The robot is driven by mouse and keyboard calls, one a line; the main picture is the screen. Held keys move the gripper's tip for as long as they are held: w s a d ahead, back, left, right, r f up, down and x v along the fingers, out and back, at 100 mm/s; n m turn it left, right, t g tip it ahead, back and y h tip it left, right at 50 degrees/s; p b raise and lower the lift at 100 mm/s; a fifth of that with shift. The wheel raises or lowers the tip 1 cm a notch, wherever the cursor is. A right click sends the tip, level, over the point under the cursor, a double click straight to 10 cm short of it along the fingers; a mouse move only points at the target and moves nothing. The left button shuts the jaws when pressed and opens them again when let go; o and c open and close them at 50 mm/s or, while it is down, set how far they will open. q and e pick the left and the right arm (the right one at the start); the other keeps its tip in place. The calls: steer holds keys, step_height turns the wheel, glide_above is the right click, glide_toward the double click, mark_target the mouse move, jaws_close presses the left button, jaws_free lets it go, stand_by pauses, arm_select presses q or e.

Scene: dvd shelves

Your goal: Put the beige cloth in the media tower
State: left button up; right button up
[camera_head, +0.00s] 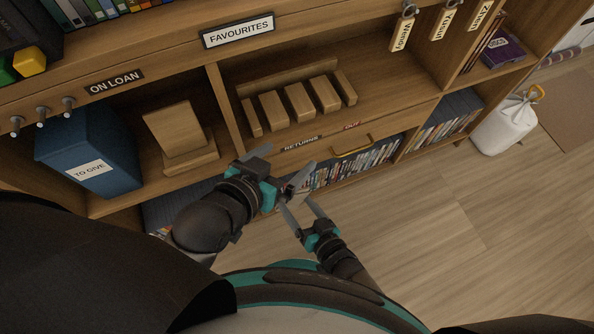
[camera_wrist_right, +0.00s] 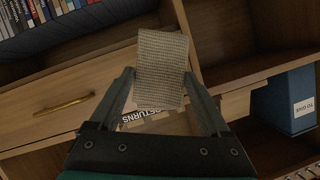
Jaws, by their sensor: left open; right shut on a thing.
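The beige cloth (camera_wrist_right: 162,62), a coarse woven piece, is pinched between the fingertips of my right gripper (camera_wrist_right: 160,78) in the right wrist view. It stands out past the fingertips, in front of the shelf unit. In the head view my right gripper (camera_head: 299,204) is low and centre, and I cannot make out the cloth there. My left gripper (camera_head: 290,157) is open and empty, just above the right one, before the lower shelves. The wooden shelf unit (camera_head: 190,72) fills the upper part of the head view. No part of it is labelled as a media tower.
A blue TO GIVE box (camera_head: 110,150) and a wooden stand (camera_head: 180,135) sit at left. A wooden rack (camera_head: 298,98) stands in the middle compartment above a drawer with a brass handle (camera_head: 352,147). DVDs line the bottom.

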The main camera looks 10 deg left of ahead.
steer(key=s+d+p, duration=0.1)
steer(key=s+d, duration=0.5)
steer(key=s, duration=0.4)
steer(key=shift+d+p, duration=0.4)
stand_by(0.8)
